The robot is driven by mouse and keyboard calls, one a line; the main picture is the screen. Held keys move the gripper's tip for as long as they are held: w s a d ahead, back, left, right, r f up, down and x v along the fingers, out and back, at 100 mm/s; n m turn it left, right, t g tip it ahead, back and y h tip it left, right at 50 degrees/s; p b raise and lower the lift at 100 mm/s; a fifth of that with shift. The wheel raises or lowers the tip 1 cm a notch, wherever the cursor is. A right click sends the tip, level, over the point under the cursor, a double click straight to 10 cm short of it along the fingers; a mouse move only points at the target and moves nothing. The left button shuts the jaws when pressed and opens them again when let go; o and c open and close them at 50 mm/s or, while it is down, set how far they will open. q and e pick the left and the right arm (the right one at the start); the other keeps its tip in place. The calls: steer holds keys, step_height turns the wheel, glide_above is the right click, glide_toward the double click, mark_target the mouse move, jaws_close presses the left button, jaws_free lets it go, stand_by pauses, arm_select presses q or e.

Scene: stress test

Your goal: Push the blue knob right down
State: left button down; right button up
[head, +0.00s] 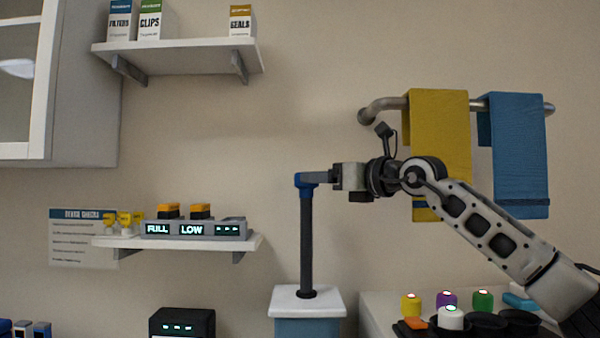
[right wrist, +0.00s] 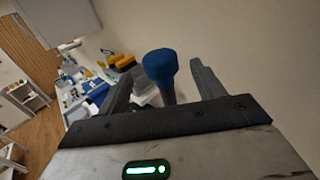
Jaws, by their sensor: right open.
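The blue knob (head: 304,183) tops an upright dark rod (head: 306,240) that rises from a white-topped pedestal (head: 285,303). The knob stands high above the pedestal top. My right gripper (head: 318,177) comes in from the right at the knob's height, its fingers level. In the right wrist view the knob (right wrist: 160,62) lies between the two open fingers, with gaps visible on both sides. I cannot tell whether either finger touches it. My left gripper is not in view.
A shelf (head: 190,242) with a display unit is left of the rod, and a higher shelf (head: 180,53) holds boxes. A towel rail (head: 385,107) with yellow and blue towels hangs behind my right arm. Coloured-capped containers (head: 451,318) stand at lower right.

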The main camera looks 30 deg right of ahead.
steer(key=p+x, duration=0.2)
steer(key=x, duration=0.4)
steer(key=shift+w+a+r, duration=0.1)
steer(key=shift+r, duration=0.05)
steer(key=shift+w+a, duration=0.15)
steer(key=shift+w, duration=0.5)
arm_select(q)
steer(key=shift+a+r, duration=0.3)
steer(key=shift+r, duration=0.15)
